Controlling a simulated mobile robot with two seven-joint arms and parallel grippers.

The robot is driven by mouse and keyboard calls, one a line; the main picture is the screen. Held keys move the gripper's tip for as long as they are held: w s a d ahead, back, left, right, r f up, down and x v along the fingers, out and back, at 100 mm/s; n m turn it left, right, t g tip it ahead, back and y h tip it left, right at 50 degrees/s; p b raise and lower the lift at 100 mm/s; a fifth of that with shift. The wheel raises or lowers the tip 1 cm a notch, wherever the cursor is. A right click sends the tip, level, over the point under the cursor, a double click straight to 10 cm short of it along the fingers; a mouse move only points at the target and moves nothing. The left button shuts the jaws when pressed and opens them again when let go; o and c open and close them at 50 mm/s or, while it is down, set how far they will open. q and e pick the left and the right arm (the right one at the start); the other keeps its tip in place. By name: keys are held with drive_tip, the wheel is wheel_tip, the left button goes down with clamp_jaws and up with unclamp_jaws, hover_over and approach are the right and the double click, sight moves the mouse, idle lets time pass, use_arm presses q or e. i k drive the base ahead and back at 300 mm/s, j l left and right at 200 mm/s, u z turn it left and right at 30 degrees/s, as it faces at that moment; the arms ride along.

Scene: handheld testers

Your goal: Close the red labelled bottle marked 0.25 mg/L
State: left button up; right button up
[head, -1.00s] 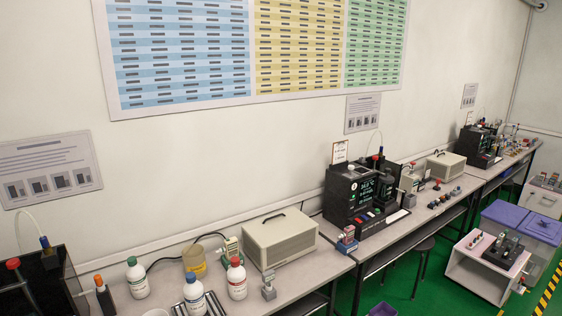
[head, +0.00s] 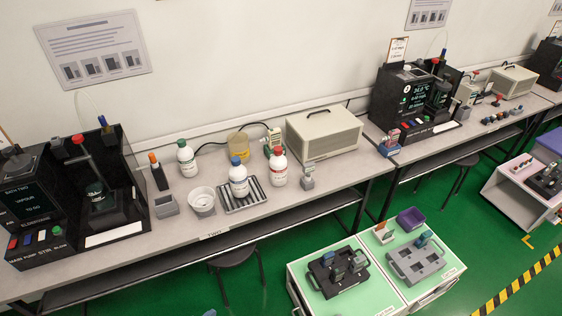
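A white bottle with a red cap and a reddish label (head: 279,168) stands upright on the grey bench, at the right of a small group of bottles. Its marking is too small to read. Its red top appears to be on, but I cannot tell how firmly. A blue-capped bottle (head: 239,179) stands on a dark ribbed rack (head: 253,199) to its left. A green-capped bottle (head: 187,160) stands further left and back. Neither of my grippers is in view.
A white cup (head: 202,202), a yellowish beaker (head: 238,144) and a beige case (head: 324,138) surround the bottles. Black testers (head: 413,102) stand on both sides. A stool (head: 233,257) and green-topped carts (head: 338,272) stand before the bench on green floor.

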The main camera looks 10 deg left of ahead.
sight(279, 163)
drive_tip(key=i+j, duration=0.2)
drive_tip(key=i+j+z, duration=0.15)
drive_tip(key=j, duration=0.25)
drive_tip(key=i+j, duration=0.2)
drive_tip(key=i+j+z, duration=0.15)
drive_tip(key=j, duration=0.25)
drive_tip(key=i+j, duration=0.2)
drive_tip(key=j, duration=0.15)
drive_tip(key=z, duration=0.05)
